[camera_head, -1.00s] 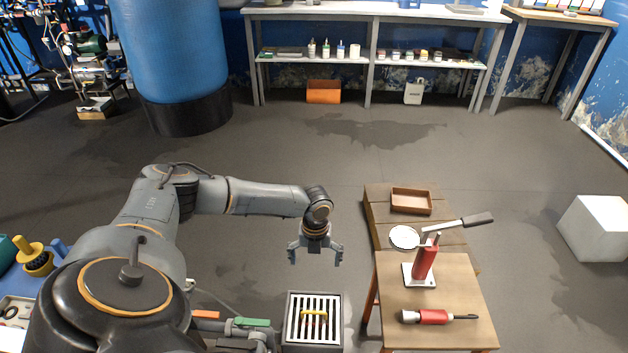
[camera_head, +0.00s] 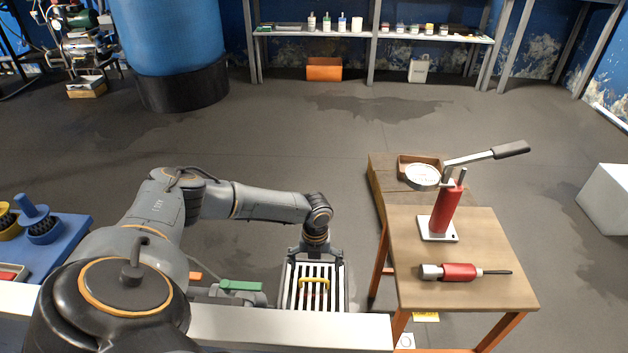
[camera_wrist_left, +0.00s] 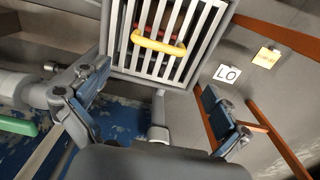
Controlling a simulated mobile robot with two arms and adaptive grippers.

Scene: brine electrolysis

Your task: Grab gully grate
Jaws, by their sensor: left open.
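The gully grate (camera_head: 303,298) is a pale slatted square with a yellow handle (camera_head: 315,281) across its bars. It sits in a grey frame low on the floor side, left of the wooden table. My left gripper (camera_head: 315,268) is open and empty above the grate's far edge in the head view. In the left wrist view the grate (camera_wrist_left: 188,42) and its yellow handle (camera_wrist_left: 158,44) show at the top, ahead of the open fingers (camera_wrist_left: 152,85). The fingers appear apart from the handle. My right gripper is in neither view.
A wooden table (camera_head: 460,296) at right bears a red hand pump (camera_head: 446,212) and a red-handled tool (camera_head: 460,272). A green lever (camera_head: 241,285) is just left of the grate. A pale beam (camera_head: 290,328) crosses the near side. A blue tray with brushes (camera_head: 70,238) is far left.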

